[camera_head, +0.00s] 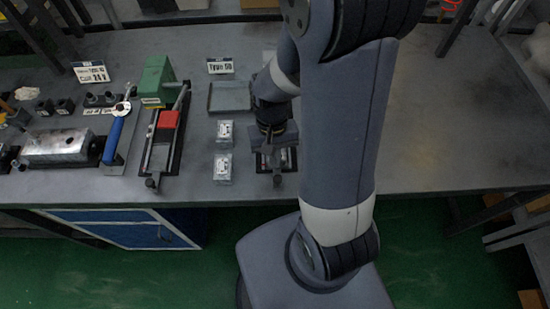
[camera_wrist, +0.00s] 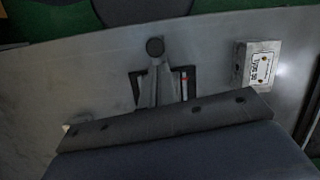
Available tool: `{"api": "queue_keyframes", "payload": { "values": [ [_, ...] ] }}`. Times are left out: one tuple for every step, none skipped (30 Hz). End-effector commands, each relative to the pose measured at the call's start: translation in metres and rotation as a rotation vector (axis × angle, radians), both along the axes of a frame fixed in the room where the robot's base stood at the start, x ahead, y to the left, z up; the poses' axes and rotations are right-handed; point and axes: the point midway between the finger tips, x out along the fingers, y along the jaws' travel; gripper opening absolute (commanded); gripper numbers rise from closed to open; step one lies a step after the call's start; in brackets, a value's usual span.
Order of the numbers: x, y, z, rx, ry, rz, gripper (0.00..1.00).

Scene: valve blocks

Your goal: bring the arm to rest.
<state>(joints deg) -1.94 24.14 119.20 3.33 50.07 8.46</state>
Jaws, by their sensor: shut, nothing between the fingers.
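My gripper (camera_head: 270,143) is shut and empty. In the head view it hangs low over a small dark fixture (camera_head: 277,178) near the table's front edge, right of two pale valve blocks. My arm stays bent, reaching from my base over the table. In the wrist view, the grey gripper body (camera_wrist: 165,122) crosses the lower part and hides some of the fixture (camera_wrist: 155,47), whose round knob points to the table edge. I cannot tell whether the gripper touches the fixture. The near block (camera_head: 222,167) also shows in the wrist view (camera_wrist: 257,63); the far block (camera_head: 225,132) stands behind it.
A grey tray (camera_head: 230,97) with a sign (camera_head: 220,66) lies behind the blocks. Left are a red-topped clamp fixture (camera_head: 165,125), a green block (camera_head: 157,80), a blue-handled tool (camera_head: 114,138) and a metal vise (camera_head: 58,147). The table's right side (camera_head: 450,125) is clear.

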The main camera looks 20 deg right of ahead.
Motion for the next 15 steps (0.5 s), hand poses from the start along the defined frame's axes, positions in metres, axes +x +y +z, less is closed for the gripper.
{"api": "queue_keyframes", "payload": {
  "values": [
    [0.002, 0.000, 0.014, 0.000, -0.003, 0.000, 0.00],
    [0.003, -0.001, 0.019, 0.000, -0.003, 0.000, 0.00],
    [0.004, -0.001, 0.025, -0.001, -0.004, 0.000, 0.00],
    [0.005, -0.001, 0.029, -0.001, -0.004, 0.000, 0.00],
    [0.006, -0.001, 0.034, 0.000, -0.004, 0.000, 0.00],
    [0.008, -0.001, 0.039, 0.000, -0.005, 0.000, 0.00],
    [0.009, -0.002, 0.044, 0.000, -0.006, 0.000, 0.00],
    [0.010, -0.002, 0.048, 0.000, -0.007, 0.001, 0.00],
    [0.011, -0.002, 0.053, 0.000, -0.008, 0.001, 0.00],
    [0.012, -0.002, 0.056, 0.000, -0.009, 0.001, 0.00],
    [0.012, -0.002, 0.059, 0.000, -0.009, 0.001, 0.00],
    [0.013, -0.002, 0.062, 0.000, -0.009, 0.001, 0.00],
    [0.014, -0.003, 0.064, 0.000, -0.009, 0.001, 0.00],
    [0.014, -0.003, 0.066, 0.000, -0.009, 0.001, 0.00],
    [0.014, -0.003, 0.067, 0.000, -0.009, 0.001, 0.00]
  ]
}}
